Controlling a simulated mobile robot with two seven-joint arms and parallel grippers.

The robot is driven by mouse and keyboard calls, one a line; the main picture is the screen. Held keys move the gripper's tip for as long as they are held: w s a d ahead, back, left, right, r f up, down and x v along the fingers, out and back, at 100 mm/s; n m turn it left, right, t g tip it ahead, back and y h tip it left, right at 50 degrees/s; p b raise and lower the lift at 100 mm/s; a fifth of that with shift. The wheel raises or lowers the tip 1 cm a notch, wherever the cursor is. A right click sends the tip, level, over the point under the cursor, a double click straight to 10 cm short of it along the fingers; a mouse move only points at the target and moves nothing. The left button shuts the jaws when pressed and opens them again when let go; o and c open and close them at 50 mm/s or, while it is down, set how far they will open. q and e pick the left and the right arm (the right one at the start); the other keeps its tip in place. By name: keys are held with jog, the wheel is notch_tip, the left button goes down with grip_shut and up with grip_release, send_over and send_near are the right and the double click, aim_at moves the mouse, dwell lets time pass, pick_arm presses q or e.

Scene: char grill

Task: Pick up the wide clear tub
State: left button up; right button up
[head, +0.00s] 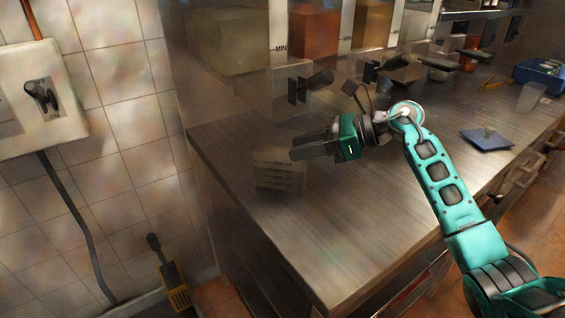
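The wide clear tub (278,178) stands on the left end of the steel counter. It is see-through, with dark printed marks on its side. My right gripper (296,150) reaches in from the right and hangs at the tub's upper right, its fingers pointing left. I cannot tell whether it touches the tub's rim. The fingers appear one behind the other, so the gap between them does not show. My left gripper is not in view.
The steel counter (345,235) is bare in front of the tub. Dispensers with black taps (310,84) stand behind it. A blue cloth-like item (487,139), a clear cup (531,97) and a blue box (540,75) are at the right. A tiled wall (125,180) is at left.

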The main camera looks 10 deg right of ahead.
aim_at(282, 160)
jog(key=x, duration=0.4)
jog(key=shift+s+a+f+p, duration=0.2)
jog(key=shift+a+f+p, duration=0.1)
grip_shut()
dwell(1.1)
jog(key=shift+r, duration=0.1)
